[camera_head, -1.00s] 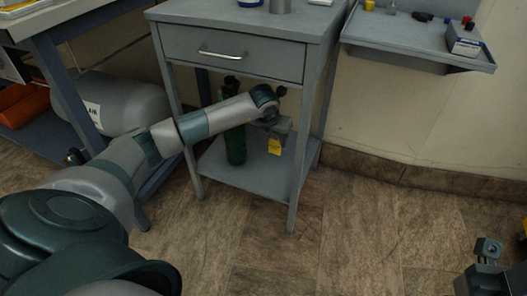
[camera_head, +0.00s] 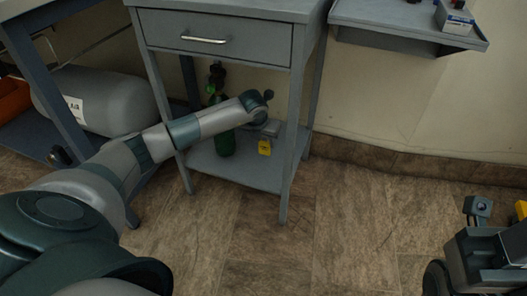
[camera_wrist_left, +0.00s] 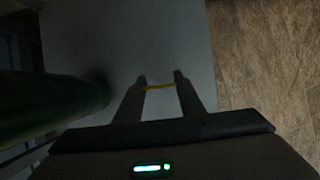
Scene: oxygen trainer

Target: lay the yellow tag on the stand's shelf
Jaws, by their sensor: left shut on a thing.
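The yellow tag (camera_head: 264,147) hangs below my left gripper (camera_head: 268,133) inside the stand, just over its lower shelf (camera_head: 250,177). In the left wrist view the tag (camera_wrist_left: 160,87) is a thin yellow strip between the two fingertips of my left gripper (camera_wrist_left: 160,82), which is shut on it. The grey shelf (camera_wrist_left: 150,35) lies beneath; I cannot tell whether the tag touches it. At the lower right of the head view is a dark part of my right arm; its fingers are not clear.
A green bottle (camera_head: 225,143) stands on the shelf left of the tag, and shows close on the left in the wrist view (camera_wrist_left: 45,105). The stand's legs and drawer (camera_head: 215,38) frame the space. A grey tank (camera_head: 105,98) lies at left.

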